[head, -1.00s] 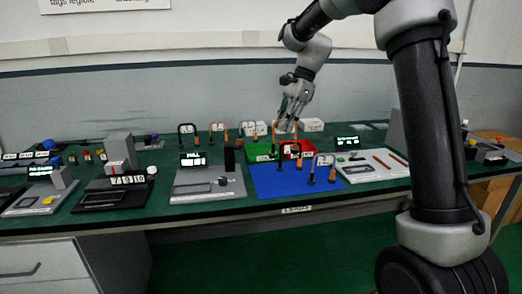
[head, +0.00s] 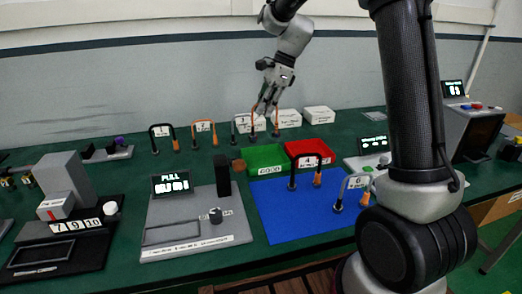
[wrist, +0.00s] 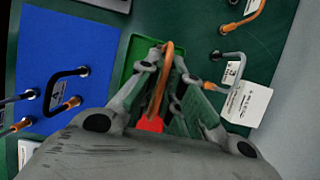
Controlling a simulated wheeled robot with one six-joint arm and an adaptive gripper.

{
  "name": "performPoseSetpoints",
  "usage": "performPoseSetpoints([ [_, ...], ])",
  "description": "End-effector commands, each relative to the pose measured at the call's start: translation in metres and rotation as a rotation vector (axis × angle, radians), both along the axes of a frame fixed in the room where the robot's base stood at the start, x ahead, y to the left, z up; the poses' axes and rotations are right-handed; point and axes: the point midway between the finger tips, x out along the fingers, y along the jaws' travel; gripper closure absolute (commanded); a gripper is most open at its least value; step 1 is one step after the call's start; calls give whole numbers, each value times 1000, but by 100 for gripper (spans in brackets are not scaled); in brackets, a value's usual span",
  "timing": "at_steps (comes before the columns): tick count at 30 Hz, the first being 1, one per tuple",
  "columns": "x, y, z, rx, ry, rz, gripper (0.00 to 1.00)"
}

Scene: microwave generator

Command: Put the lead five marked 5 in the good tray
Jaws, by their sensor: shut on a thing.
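My gripper (head: 266,104) is shut on an orange-ended lead (head: 276,118), held upright above the back of the green tray (head: 265,153). The number on the held lead cannot be read. In the wrist view the orange arch of this lead (wrist: 166,70) runs between my fingers (wrist: 165,85), with the green tray (wrist: 126,62) beneath. The green tray's front label appears to read GOOD. A red tray (head: 308,147) stands right beside it; in the wrist view my gripper mostly hides it.
A blue mat (head: 285,222) lies in front with a black lead (head: 304,158) and a grey lead marked 6 (head: 350,182). Leads marked 1 (head: 161,128) and 2 (head: 203,124) stand left. White boxes (head: 289,118) stand behind. A grey PULL fixture (head: 190,215) is left of the mat.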

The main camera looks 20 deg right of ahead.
Motion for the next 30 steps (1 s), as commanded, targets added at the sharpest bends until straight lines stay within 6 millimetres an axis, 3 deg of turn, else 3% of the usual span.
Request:
performPoseSetpoints([
  [6, -1, 0, -43, 0, 6, -1, 100],
  [18, -1, 0, -90, 0, 4, 0, 100],
  [30, 0, 0, -99, 0, 1, -1, 100],
])
